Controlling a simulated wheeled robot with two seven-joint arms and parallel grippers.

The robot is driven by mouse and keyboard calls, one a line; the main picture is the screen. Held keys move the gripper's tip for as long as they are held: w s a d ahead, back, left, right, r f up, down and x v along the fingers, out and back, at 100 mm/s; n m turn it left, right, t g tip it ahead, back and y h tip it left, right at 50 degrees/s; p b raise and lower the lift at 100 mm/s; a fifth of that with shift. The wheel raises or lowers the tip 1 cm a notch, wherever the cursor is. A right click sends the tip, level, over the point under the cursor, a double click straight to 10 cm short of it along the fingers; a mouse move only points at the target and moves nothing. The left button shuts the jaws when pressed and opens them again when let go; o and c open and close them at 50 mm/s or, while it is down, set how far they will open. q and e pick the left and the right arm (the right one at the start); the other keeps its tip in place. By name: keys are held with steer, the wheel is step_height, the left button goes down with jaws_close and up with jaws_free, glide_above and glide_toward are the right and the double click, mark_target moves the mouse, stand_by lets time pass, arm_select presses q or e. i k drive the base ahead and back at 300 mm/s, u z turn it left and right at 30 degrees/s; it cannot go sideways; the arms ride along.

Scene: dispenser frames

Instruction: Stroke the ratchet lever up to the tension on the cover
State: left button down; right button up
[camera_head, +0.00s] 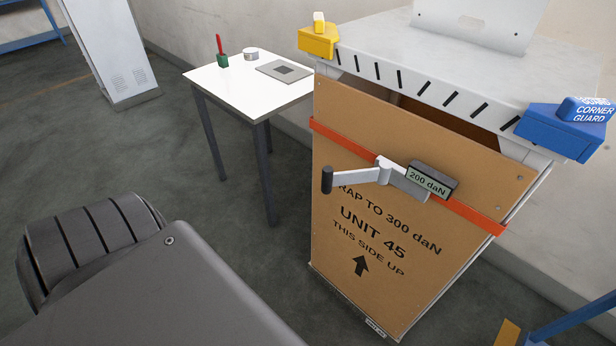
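The ratchet lever (355,176) is a light grey arm with a black grip (327,180) at its left end. It lies roughly level, sticking out left from the ratchet body (404,180) on the orange strap (468,213). A small display (430,182) beside it reads 200 daN. The strap runs across the brown cover (400,245), which is printed "STRAP TO 300 daN" (first letters hidden behind the lever), "UNIT 45" and "THIS SIDE UP" with an up arrow. Neither of my grippers is in view; nothing touches the lever.
A yellow corner guard (318,40) and a blue corner guard (560,132) sit on the unit's top edges. A white table (235,88) behind left holds a red-handled item in a green holder, a small round tin and a grey plate. My grey body part fills the lower left.

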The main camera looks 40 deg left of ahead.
mark_target(330, 179)
steer(key=z, duration=1.15)
steer(key=k, duration=0.85)
steer(key=u, duration=1.15)
steer(key=i, duration=0.5)
